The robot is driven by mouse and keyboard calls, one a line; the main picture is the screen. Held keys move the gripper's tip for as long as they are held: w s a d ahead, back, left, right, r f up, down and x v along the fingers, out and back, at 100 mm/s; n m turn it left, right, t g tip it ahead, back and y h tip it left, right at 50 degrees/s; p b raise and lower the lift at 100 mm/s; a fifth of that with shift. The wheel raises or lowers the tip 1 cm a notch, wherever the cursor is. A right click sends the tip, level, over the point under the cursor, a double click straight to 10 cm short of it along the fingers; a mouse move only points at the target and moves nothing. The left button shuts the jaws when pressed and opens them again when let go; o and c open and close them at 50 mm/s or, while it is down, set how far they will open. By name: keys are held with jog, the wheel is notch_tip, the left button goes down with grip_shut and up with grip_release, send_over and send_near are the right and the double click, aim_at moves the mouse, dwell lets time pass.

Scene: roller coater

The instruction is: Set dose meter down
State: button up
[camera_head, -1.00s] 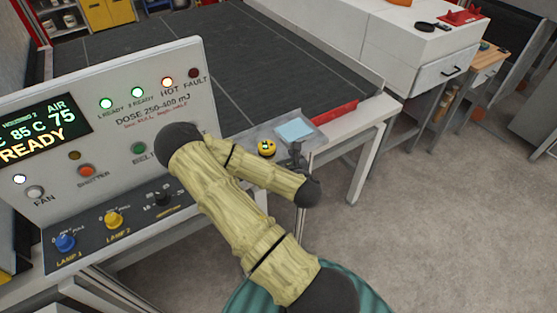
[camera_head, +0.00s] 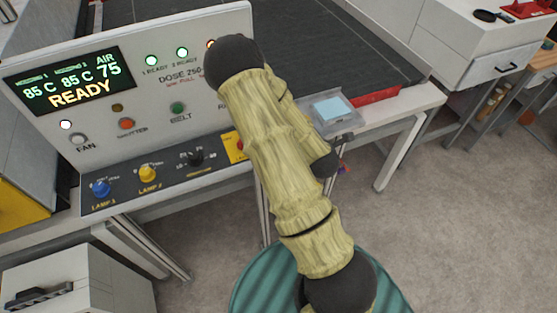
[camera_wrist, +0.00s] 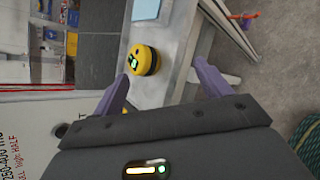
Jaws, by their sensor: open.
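The dose meter (camera_wrist: 144,60) is a round yellow puck with a dark band and a small green display. In the wrist view it rests on a pale metal ledge (camera_wrist: 172,58), beside a light blue pad (camera_wrist: 146,9). My gripper (camera_wrist: 161,70) is open and empty. Its two purple fingers are apart, and the meter shows beyond them, nearer the left finger; no contact shows. In the head view my arm hides the meter and the gripper, while the blue pad (camera_head: 333,109) shows at the ledge's right end.
The control panel (camera_head: 130,75) stands left of my arm with its display reading READY. A dark conveyor bed (camera_head: 340,45) lies behind. A white drawer cabinet (camera_head: 480,60) stands at the right. Grey floor (camera_head: 450,220) is open at lower right.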

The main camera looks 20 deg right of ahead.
jog(key=s+a+r+m+g+y, duration=0.2)
jog(key=s+a+r+m, duration=0.4)
jog(key=a+m, duration=0.3)
jog(key=s+a+r+m+g+y, duration=0.2)
jog(key=s+a+r+m+g, duration=0.3)
jog(key=a+m, duration=0.3)
jog(key=s+r+m, duration=0.1)
jog(key=m, duration=0.3)
jog(key=shift+s+a+r+m+g+y, duration=0.2)
jog(key=shift+s+a+m+g+y, duration=0.1)
jog(key=shift+a+y, duration=0.1)
jog(key=b+x, duration=0.2)
jog(key=s+b+x, duration=0.1)
jog(key=b+x, duration=0.1)
jog(key=shift+w+f, duration=0.1)
jog(key=shift+f, duration=0.05)
